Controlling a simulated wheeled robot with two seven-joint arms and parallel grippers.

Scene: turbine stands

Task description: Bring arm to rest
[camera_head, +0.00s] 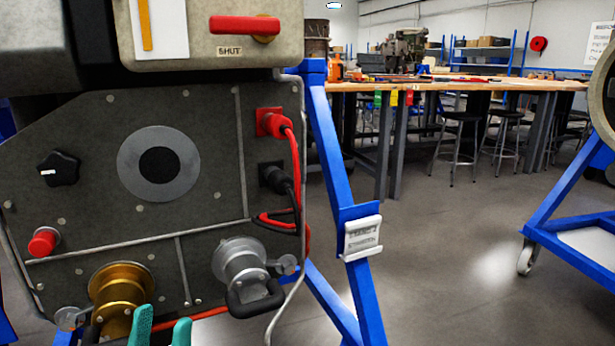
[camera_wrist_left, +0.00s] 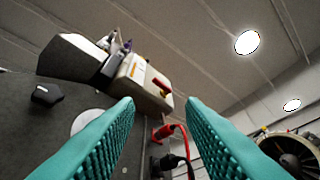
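My left gripper (camera_head: 161,329) shows only as two teal fingertips at the bottom edge of the head view, in front of the lower part of the grey panel (camera_head: 90,220). The fingertips are apart. In the left wrist view my left gripper (camera_wrist_left: 160,104) is open, with a clear gap between its ribbed teal fingers and nothing held. That view looks steeply up past the panel to the ceiling. The rest of my left arm is hidden. My right gripper is in neither view.
The panel carries a brass fitting (camera_head: 120,292), a silver fitting (camera_head: 240,263), a black knob (camera_head: 58,169), a red button (camera_head: 44,241) and red and black plugged cables. A red handle (camera_head: 245,27) sits above. A blue stand (camera_head: 335,160) is beside it. Open floor lies to the right.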

